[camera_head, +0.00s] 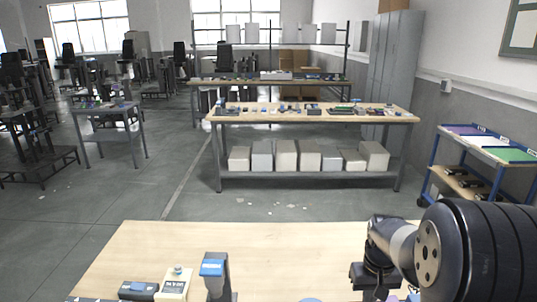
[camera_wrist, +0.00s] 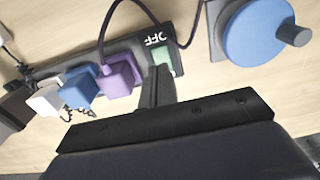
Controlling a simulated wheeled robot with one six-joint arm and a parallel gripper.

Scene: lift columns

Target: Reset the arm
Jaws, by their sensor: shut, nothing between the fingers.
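My arm reaches in from the right in the head view, and my gripper (camera_head: 372,280) is low over the near wooden table (camera_head: 240,242). In the wrist view my gripper (camera_wrist: 156,76) is shut and empty, its fingers forming one dark narrow shape. Its tip overlaps the lower edge of a green switch (camera_wrist: 162,56) on a dark power strip (camera_wrist: 134,46). I cannot tell whether it touches. The strip carries upside-down "OFF" lettering. Purple (camera_wrist: 118,78), blue (camera_wrist: 80,88) and white (camera_wrist: 46,99) plugs sit along it.
A round blue knob (camera_wrist: 260,32) on a grey base stands right of the strip, and a purple cable (camera_wrist: 112,28) loops nearby. A blue-topped device (camera_head: 213,268) and a boxy meter (camera_head: 174,283) stand at the near table's front left. The table's middle is clear.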

